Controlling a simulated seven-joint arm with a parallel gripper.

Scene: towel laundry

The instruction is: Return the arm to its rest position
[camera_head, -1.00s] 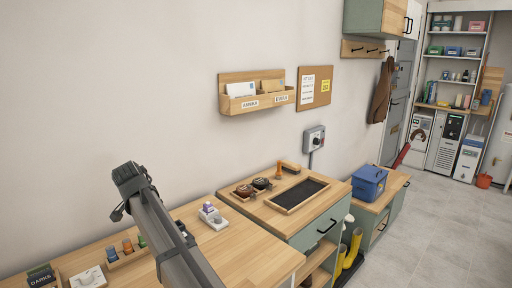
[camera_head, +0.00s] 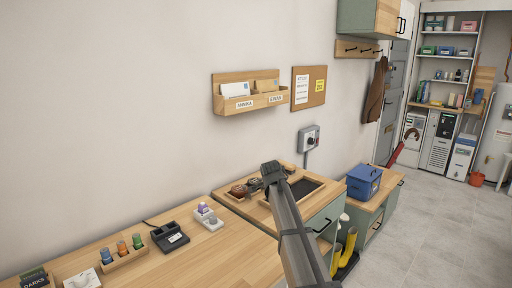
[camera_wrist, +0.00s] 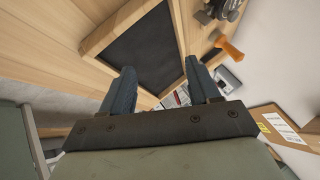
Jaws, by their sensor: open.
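My arm (camera_head: 296,230) rises from the bottom edge in the head view. Its dark end (camera_head: 272,173) is in front of the wooden tray (camera_head: 309,203) with the dark inset on the far cabinet top. In the wrist view the two dark blue fingers of my gripper (camera_wrist: 160,78) stand apart with nothing held between them. The dark inset of the tray (camera_wrist: 142,50) shows behind and left of the fingers. In the head view the fingertips are too small to make out.
A black device (camera_head: 170,237), a holder with small bottles (camera_head: 125,252) and a white stand (camera_head: 207,217) sit on the near worktop. A blue box (camera_head: 364,182) is to the right. The wall organiser (camera_head: 250,100) hangs behind. An orange-handled tool (camera_wrist: 229,48) lies near the tray.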

